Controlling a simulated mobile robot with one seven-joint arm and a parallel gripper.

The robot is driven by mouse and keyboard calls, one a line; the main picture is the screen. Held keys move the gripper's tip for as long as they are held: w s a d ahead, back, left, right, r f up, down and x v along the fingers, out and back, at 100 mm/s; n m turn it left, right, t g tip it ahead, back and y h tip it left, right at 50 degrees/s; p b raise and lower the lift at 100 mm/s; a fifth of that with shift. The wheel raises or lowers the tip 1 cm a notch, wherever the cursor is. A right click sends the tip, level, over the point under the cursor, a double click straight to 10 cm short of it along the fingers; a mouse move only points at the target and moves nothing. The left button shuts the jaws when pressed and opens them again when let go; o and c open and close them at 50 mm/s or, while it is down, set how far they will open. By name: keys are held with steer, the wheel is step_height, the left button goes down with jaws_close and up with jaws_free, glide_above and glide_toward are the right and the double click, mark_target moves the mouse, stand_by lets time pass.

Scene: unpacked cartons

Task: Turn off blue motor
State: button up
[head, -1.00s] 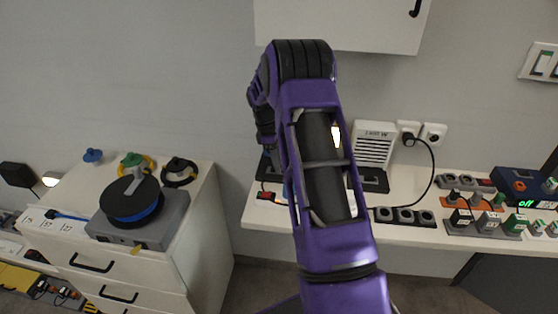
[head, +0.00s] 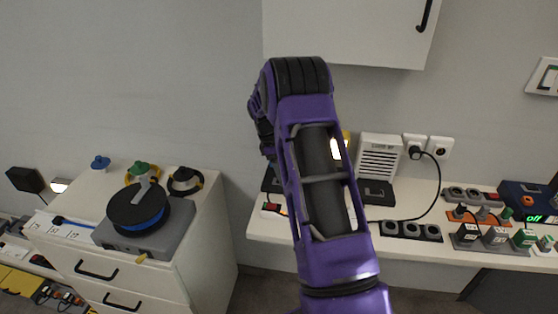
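No thing is plainly labelled as the blue motor. A dark blue box (head: 518,194) at the right edge, on the white shelf, has an orange mark and a green display reading "off". On the left cabinet, a grey device (head: 143,236) carries a black disc with a blue rim (head: 140,208); a small yellowish lever (head: 142,258) sticks out at its front. I cannot tell from the view whether the device is on. My purple arm fills the middle, in front of the shelf's left part. My gripper is not visible.
The white shelf (head: 330,249) holds power strips (head: 410,231), several labelled plugs (head: 496,236) and a white vented box (head: 380,157). A black cable runs from the wall sockets (head: 427,147). The white drawer cabinet (head: 205,238) stands left; a floor gap separates it from the shelf.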

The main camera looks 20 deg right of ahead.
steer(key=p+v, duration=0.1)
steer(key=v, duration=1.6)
steer(key=shift+p, duration=0.3)
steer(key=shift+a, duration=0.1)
